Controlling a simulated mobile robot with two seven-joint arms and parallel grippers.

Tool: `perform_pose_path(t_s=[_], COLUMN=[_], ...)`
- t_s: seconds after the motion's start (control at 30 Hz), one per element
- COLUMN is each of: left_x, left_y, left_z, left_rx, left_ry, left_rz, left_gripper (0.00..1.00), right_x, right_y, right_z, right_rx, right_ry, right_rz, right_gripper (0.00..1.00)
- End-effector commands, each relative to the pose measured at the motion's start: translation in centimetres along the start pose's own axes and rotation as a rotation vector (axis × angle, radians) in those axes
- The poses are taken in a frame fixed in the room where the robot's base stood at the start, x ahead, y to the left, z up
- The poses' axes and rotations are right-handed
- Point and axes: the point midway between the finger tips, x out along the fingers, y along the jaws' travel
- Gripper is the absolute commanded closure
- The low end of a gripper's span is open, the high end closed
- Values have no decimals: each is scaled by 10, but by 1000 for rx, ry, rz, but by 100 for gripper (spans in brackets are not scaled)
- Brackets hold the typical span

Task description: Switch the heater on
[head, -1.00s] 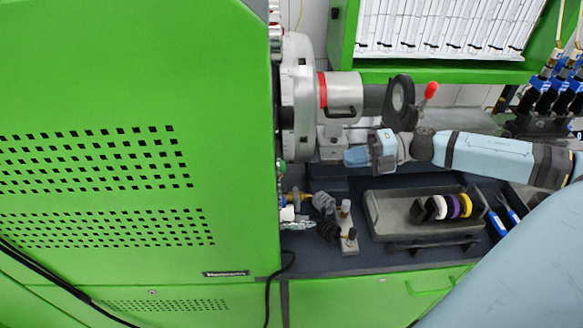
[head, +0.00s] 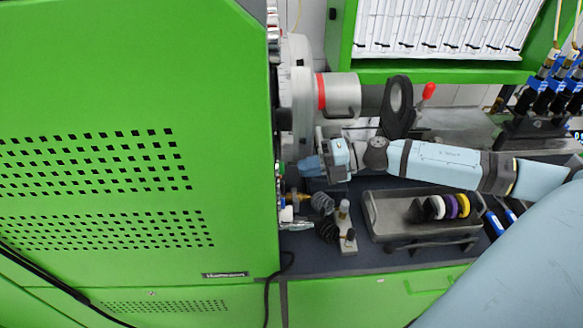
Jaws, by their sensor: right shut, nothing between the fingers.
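My right gripper (head: 308,167) is shut and empty. Its arm comes in from the right, and its fingers point left toward the side of the large green cabinet (head: 130,100). The fingertips are close to the fittings at the cabinet's right edge, below the round metal chuck (head: 298,95). I cannot tell whether they touch anything. No heater or heater switch can be made out; the cabinet's right face is turned away and mostly hidden. My left gripper is not in view.
A grey tray (head: 378,225) with several coloured rings stands on the dark worktop. Coiled springs and a small metal block (head: 346,228) lie below the gripper. A holder with a red-knobbed lever (head: 428,91) stands behind my arm. Blue-handled tools lie right of the tray.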

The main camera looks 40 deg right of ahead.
Motion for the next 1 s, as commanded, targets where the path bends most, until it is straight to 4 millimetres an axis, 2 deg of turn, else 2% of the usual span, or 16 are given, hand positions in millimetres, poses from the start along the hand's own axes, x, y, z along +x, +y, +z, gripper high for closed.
perform_pose_path(t_s=[0.1,0.3,0.73,0.87,1.0], left_x=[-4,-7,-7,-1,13], left_y=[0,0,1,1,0], left_z=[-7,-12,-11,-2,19], left_rx=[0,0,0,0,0], left_ry=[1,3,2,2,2], left_rz=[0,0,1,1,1], left_gripper=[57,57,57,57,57], right_x=[16,34,39,43,50], right_y=[3,1,0,-5,-13], right_z=[1,0,0,0,-1], right_rx=[0,0,1,1,4], right_ry=[-1,-1,-1,0,1], right_rz=[3,1,0,22,96], right_gripper=[100,100,100,100,100])
